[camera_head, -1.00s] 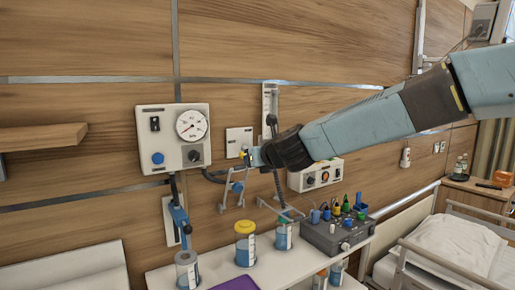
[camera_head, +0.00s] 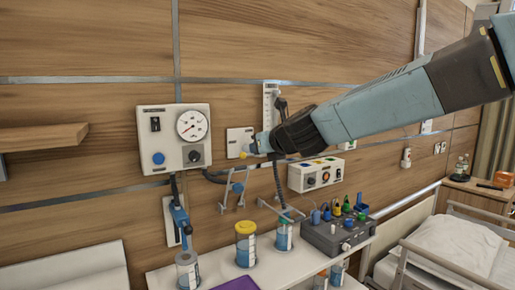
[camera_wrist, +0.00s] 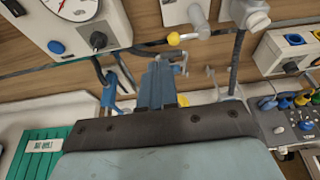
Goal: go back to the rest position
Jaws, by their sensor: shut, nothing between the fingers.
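My gripper (camera_head: 261,144) is held in front of the wood-panelled wall, at the end of my arm reaching in from the upper right. In the wrist view my gripper (camera_wrist: 165,66) shows as narrow blue-grey fingers, shut and empty. A small yellow knob (camera_wrist: 173,38) on a white fitting lies just beyond the fingertips there; it also shows beside the gripper in the head view (camera_head: 243,155). I cannot tell how large the gap is. The wall behind the wrist is partly hidden by my arm.
A gauge panel (camera_head: 174,138) is on the wall to the left, a control box (camera_head: 315,175) to the right. A shelf (camera_head: 170,275) below bears jars and a grey device (camera_head: 338,235). A bed (camera_head: 455,245) stands at right. Hoses hang near the gripper.

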